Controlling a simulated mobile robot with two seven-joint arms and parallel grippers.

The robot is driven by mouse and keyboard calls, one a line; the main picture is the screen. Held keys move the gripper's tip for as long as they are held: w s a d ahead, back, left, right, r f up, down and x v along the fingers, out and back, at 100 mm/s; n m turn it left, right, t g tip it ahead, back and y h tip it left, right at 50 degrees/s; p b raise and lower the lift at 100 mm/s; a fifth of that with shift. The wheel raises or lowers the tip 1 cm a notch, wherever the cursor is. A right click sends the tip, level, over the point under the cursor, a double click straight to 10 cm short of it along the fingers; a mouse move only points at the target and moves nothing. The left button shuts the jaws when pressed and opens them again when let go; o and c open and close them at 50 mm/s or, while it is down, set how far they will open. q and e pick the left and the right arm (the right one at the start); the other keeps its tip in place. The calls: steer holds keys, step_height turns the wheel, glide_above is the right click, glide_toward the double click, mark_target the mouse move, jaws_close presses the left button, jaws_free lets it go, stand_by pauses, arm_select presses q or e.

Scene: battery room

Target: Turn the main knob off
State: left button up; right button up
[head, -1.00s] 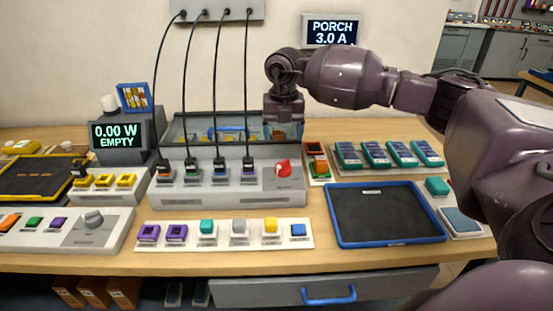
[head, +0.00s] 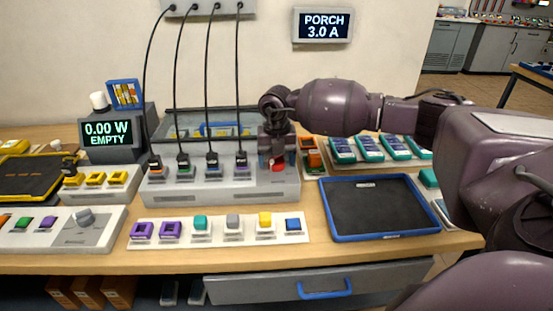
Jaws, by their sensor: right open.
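A red knob (head: 278,168) sits at the right end of the grey socket block (head: 225,190). My right gripper (head: 277,160) points down right over this knob, and its fingers hide the knob's upper part. The gripper is open; whether the fingers touch the knob cannot be told. My left gripper is not in view.
Several black cables rise from plugs in the socket block to a wall box (head: 208,8), left of my gripper. A display (head: 108,134) reads 0.00 W EMPTY; a wall display (head: 323,25) reads PORCH 3.0 A. A blue-rimmed tray (head: 327,211) lies empty at the right.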

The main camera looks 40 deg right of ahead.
steer(key=c, duration=0.9)
